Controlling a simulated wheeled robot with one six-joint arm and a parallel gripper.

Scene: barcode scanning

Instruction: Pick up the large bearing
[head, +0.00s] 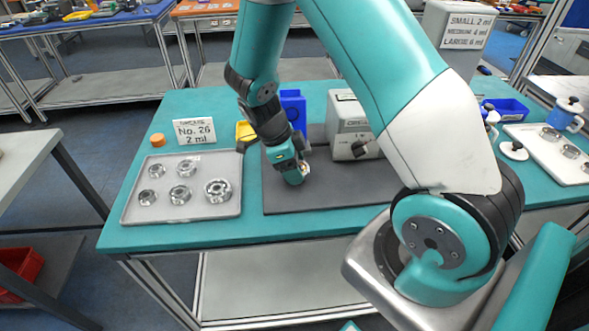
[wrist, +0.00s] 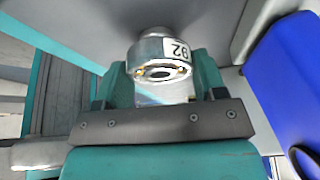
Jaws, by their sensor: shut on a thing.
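The large bearing (head: 217,190) lies at the front right of a grey tray (head: 135,212), with several smaller bearings (head: 180,194) beside it. My gripper (head: 300,170) is right of the tray, over the dark mat, clear of the large bearing. In the wrist view my gripper (wrist: 165,88) is shut on a silver, round-ended metal piece (wrist: 160,50) with a white label. Most of the piece's lower part is hidden between the fingers.
The dark mat (head: 330,195) lies under my gripper. A grey machine (head: 350,115), a blue holder (head: 293,105) and a yellow bin (head: 245,131) stand behind. A sign (head: 194,132) reading No. 26, 2 ml and an orange-brown cap (head: 157,140) are behind the tray.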

